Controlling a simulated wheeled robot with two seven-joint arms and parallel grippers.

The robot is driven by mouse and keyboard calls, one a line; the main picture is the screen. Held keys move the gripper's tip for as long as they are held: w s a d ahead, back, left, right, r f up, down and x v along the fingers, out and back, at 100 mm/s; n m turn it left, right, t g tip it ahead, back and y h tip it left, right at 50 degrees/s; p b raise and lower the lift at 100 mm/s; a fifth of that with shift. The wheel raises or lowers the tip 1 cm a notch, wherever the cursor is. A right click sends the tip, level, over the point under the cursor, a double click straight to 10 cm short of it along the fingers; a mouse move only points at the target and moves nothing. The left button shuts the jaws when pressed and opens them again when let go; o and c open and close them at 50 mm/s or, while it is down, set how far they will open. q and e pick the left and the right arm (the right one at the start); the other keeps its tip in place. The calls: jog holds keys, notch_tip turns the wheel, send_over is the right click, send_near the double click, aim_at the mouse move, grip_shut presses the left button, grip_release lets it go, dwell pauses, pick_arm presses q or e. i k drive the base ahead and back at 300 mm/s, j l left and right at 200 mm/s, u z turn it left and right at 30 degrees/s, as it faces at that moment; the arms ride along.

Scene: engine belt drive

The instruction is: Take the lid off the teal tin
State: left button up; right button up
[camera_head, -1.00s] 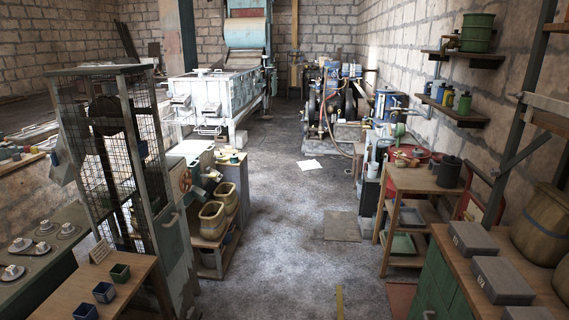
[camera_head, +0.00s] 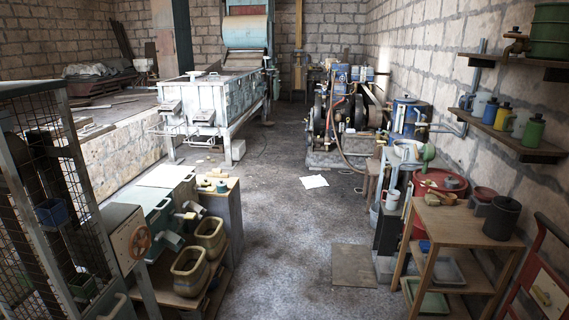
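I cannot pick out a teal tin with certainty. A large green drum-like can (camera_head: 555,32) stands on the upper right wall shelf, cut by the frame edge. A small green container with a dark top (camera_head: 533,131) stands on the lower wall shelf, beside a yellow one (camera_head: 502,116) and a blue one (camera_head: 489,111). Small green and pale items (camera_head: 220,184) sit on a narrow stand left of centre, too small to tell apart. A dark lidded pot (camera_head: 502,219) stands on a wooden table at right. Neither of my grippers is in view.
The concrete floor down the middle is clear, apart from a white sheet (camera_head: 315,182) and a flat brown mat (camera_head: 353,265). The wooden table (camera_head: 460,222) stands at right. A wire-mesh cabinet (camera_head: 45,190) and a rack with basins (camera_head: 188,273) line the left. Machinery (camera_head: 340,125) stands at the back.

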aim_at(222, 183)
jog(key=i+u, duration=0.1)
jog(key=i, duration=0.7)
jog(key=i+l+u, duration=0.15)
jog(key=i, duration=0.7)
jog(key=i+l+u, duration=0.15)
jog(key=i+u, duration=0.25)
jog(key=i+l+u, duration=0.25)
jog(key=u, duration=0.2)
jog(key=i+l+u, duration=0.6)
jog(key=l+u, duration=0.25)
